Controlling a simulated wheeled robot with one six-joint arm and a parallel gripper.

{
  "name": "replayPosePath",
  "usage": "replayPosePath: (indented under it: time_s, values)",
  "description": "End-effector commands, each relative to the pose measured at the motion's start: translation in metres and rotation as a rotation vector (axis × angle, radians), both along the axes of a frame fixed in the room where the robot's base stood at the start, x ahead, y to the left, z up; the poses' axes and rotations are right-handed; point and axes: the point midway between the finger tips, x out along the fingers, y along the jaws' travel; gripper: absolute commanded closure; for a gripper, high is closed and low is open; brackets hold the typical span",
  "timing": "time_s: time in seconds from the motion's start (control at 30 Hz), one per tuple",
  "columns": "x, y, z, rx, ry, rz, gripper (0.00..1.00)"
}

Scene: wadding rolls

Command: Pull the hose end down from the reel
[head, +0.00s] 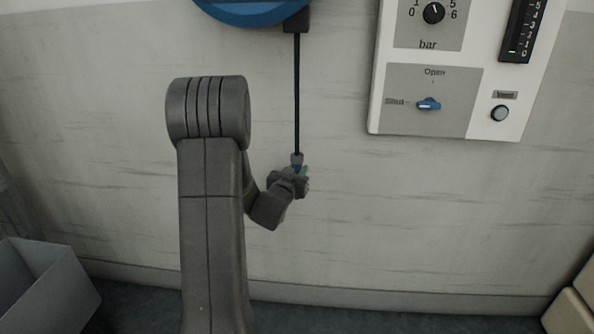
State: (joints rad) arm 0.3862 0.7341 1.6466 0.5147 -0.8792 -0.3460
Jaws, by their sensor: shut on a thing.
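The blue hose reel (250,12) is at the top of the head view, cut off by the frame edge. A dark hose (297,95) runs straight down from the dark outlet (296,22) at the reel's right side. My gripper (299,176) is shut on the hose end, well below the reel. The gripper's fingers are small in the view and partly hidden by my wrist.
A white control panel (376,118) is on the wall to the right, with a black knob (433,13), a blue switch (429,104) and a round button (500,113). A grey bin (45,290) stands at lower left. Beige boxes (570,312) are at lower right. The wall below the gripper is clear.

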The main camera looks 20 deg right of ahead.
Motion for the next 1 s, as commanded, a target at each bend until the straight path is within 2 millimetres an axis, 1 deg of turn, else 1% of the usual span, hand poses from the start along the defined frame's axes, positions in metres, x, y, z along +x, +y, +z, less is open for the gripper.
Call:
replayPosePath:
  time_s: [0.03,0.13,0.57,0.6,0.67,0.7,1.0]
  values:
    - [-0.0004,0.0002,-0.0123,0.002,0.002,0.0,1.0]
    - [-0.0004,0.0002,-0.018,0.002,0.002,0.0,1.0]
    - [-0.0003,0.0001,-0.0191,0.002,0.002,0.0,1.0]
    - [-0.0003,0.0001,-0.019,0.001,0.001,0.0,0.69]
    - [-0.0002,0.0001,-0.0189,0.001,0.001,0.0,0.57]
    - [-0.0002,0.0001,-0.0188,0.001,0.001,0.0,0.54]
    - [-0.0015,0.0016,-0.0183,0.001,0.001,0.0,0.54]
